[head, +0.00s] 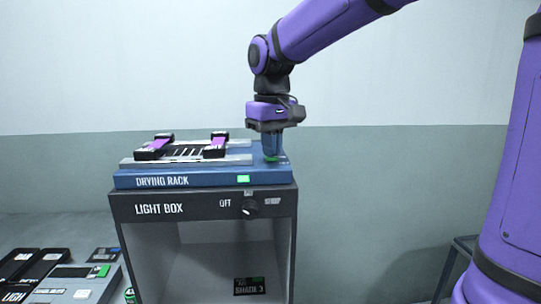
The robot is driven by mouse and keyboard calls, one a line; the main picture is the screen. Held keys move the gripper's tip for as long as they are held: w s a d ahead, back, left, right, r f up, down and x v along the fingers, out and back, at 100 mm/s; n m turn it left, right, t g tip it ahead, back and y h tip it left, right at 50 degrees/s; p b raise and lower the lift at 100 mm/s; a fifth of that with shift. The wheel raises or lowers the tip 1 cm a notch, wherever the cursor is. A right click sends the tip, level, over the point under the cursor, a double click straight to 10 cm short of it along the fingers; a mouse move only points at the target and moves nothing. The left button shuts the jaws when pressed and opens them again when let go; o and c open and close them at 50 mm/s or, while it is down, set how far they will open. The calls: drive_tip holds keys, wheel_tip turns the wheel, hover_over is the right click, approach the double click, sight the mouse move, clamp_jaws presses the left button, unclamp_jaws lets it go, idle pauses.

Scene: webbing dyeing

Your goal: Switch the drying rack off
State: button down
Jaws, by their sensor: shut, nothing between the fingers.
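The drying rack (205,178) is a blue flat unit with its name on the front, standing on top of the light box (150,209). A small green patch (243,179) shows on its front face toward the right. My gripper (271,157) points down at the right end of the rack's top. It is shut and empty, with its fingertips at or just above a green spot there. Whether they touch is not clear, and the fingers hide part of that spot.
The light box has a black knob (250,208) beside an OFF label and a dark card (249,286) inside. Several dark and grey items (75,282) lie at lower left. A stool-like frame (462,245) stands at right.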

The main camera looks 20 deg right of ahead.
drive_tip(key=shift+f, duration=0.2)
drive_tip(key=shift+r, duration=3.5)
drive_tip(key=shift+s+d, duration=0.25)
drive_tip(key=shift+s, duration=0.15)
drive_tip(key=s+d+f+m+t, duration=0.1)
drive_tip(key=s+d+f+t, duration=0.1)
drive_tip(key=s, duration=0.8)
drive_tip(key=s+d+f+m+t, duration=0.1)
drive_tip(key=s+d+f+t, duration=0.2)
drive_tip(key=s+f, duration=0.4)
drive_tip(key=s+d, duration=0.1)
drive_tip(key=s, duration=0.2)
drive_tip(key=shift+d, duration=0.2)
